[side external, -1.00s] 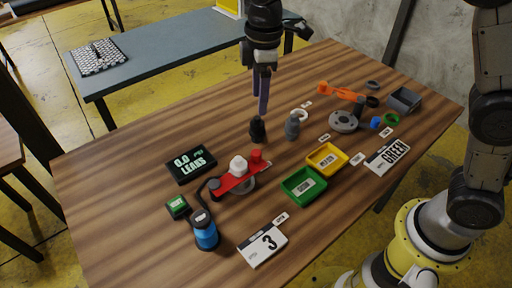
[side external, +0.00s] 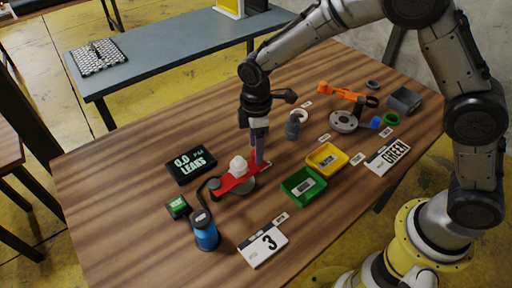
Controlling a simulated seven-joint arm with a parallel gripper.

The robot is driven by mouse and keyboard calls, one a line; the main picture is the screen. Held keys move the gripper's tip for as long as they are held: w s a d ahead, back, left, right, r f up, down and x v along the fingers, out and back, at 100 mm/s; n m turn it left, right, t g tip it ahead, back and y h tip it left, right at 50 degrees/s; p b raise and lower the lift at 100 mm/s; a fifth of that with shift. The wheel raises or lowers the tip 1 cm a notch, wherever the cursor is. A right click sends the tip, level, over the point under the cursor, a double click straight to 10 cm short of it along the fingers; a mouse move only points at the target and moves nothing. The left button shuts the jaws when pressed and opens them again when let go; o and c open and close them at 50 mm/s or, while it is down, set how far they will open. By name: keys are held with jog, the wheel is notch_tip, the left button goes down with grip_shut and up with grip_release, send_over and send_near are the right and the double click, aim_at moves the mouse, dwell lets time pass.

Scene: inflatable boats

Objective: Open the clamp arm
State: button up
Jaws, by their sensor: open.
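The red clamp arm (side external: 224,185) lies flat across a grey round base (side external: 246,186), with a white valve piece (side external: 238,165) standing at its middle. My gripper (side external: 258,164) points down at the right end of the red arm, its fingers around or in front of the red knob there. The knob is mostly hidden, so contact cannot be told. A second, orange arm (side external: 340,91) sits raised beside another grey round base (side external: 344,122) at the back right.
A green tray (side external: 303,185) and a yellow tray (side external: 327,159) lie to the right. A grey knob piece (side external: 292,127) stands behind my gripper.

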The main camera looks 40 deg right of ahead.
jog(key=shift+f, duration=0.5)
grip_shut()
jog(key=shift+r, duration=0.1)
dwell(1.1)
